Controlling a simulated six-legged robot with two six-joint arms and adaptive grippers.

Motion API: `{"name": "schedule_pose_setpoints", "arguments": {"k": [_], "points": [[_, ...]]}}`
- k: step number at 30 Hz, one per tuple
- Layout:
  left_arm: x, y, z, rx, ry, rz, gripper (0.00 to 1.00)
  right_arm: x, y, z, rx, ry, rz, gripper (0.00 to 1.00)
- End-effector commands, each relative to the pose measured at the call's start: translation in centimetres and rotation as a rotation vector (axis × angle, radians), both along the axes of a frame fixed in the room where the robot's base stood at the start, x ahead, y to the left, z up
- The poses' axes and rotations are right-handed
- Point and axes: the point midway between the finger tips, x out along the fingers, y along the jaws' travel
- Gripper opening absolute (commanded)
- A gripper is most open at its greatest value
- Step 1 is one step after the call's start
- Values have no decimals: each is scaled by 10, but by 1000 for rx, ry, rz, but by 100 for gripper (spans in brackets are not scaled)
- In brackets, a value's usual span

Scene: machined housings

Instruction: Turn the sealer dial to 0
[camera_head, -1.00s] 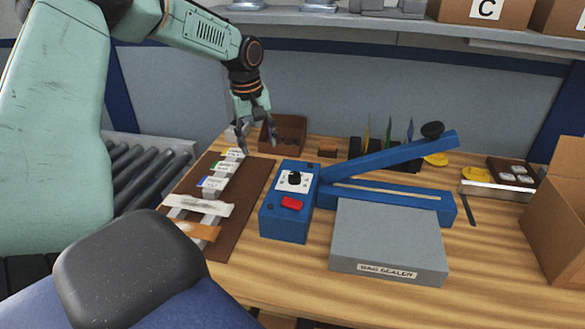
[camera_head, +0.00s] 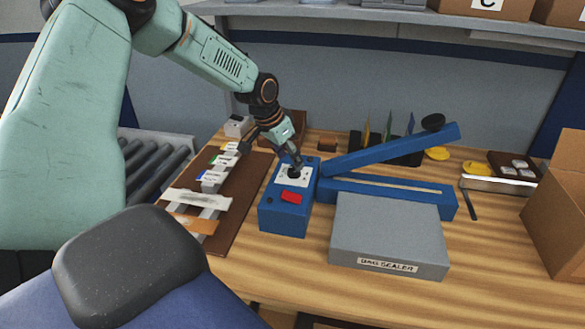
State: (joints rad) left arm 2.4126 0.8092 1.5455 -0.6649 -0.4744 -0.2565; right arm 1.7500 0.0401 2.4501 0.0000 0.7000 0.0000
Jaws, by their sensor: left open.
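The blue bag sealer's control box (camera_head: 284,220) stands on the wooden bench with a red switch (camera_head: 291,197) on its top. The black sealer dial (camera_head: 294,174) sits on a white scale plate behind the switch. My left gripper (camera_head: 292,167) is open, with its fingertips at the dial, pointing down. The fingers partly cover the dial, so its pointer and setting cannot be read, and I cannot tell whether they touch it. My right gripper is not in view.
The sealer's raised blue arm (camera_head: 390,150) and grey platform (camera_head: 387,235) are right of the dial. A brown mat (camera_head: 238,205) with labelled pieces lies to the left. A cardboard box (camera_head: 560,215) stands at the right edge.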

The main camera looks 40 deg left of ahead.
Motion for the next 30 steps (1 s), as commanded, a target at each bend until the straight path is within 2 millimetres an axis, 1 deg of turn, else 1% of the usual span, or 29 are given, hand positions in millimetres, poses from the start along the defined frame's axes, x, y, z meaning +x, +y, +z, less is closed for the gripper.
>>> {"name": "schedule_pose_setpoints", "arguments": {"k": [1, 6, 11, 19, 20, 30], "points": [[3, 0, -12, 3, 4, 0, 57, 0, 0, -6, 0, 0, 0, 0], [10, -1, -29, 1, 2, 1, 57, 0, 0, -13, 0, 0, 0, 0], [14, -1, -35, 2, 0, 1, 57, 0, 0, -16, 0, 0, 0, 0], [14, -2, -35, 0, -1, 1, 57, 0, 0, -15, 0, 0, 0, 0], [14, -2, -35, 0, -1, 1, 55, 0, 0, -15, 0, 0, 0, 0], [14, -2, -35, 1, 0, 1, 26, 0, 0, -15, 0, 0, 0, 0]]}}
